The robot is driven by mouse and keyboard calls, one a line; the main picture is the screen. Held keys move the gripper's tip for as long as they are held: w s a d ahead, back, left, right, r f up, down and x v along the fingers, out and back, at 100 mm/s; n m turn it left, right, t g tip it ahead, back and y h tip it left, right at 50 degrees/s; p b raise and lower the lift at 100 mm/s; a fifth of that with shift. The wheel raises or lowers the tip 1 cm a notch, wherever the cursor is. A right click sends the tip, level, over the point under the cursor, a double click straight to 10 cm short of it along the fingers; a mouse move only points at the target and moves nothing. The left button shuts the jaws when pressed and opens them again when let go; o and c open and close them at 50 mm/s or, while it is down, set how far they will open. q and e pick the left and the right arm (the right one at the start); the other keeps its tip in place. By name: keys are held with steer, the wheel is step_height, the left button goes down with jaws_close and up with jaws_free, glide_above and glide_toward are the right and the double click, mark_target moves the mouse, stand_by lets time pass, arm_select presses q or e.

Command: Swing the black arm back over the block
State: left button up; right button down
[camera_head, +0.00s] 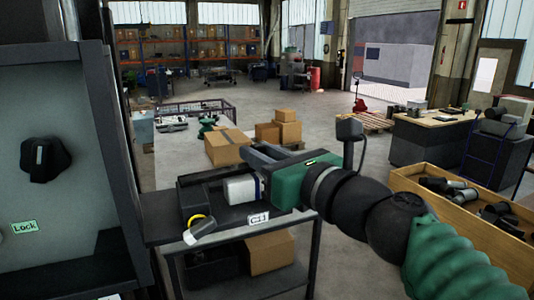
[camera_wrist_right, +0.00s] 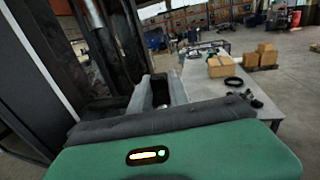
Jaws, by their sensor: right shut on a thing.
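My right gripper (camera_head: 257,153) reaches in from the right over the dark cart, its green body (camera_head: 293,185) toward me. In the right wrist view its two grey fingers (camera_wrist_right: 160,92) point away, with a dark part between them. They are shut on that part, but I cannot tell its full shape or whether it is the black arm. A tall black upright (camera_wrist_right: 97,45) with a bright rod stands left of the fingers in the wrist view. I cannot make out the block clearly in either view. My left gripper is out of view.
A grey panel (camera_head: 50,105) with a black knob (camera_head: 46,160) and a "Lock" label stands close at left. The cart (camera_head: 230,218) carries a black bin, a white item and a yellow-ringed piece. A wooden crate (camera_head: 415,178) of parts is at right. Cardboard boxes (camera_head: 226,147) stand behind.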

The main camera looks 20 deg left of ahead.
steer(key=shift+s+a+f, duration=0.1)
steer(key=shift+f, duration=0.1)
stand_by(0.5)
steer(key=c, duration=1.5)
jaws_free()
steer(key=shift+c, duration=0.2)
steer(key=shift+o, duration=1.2)
steer(key=shift+s+r, duration=0.1)
steer(key=shift+r, duration=0.05)
steer(key=shift+d, duration=0.25)
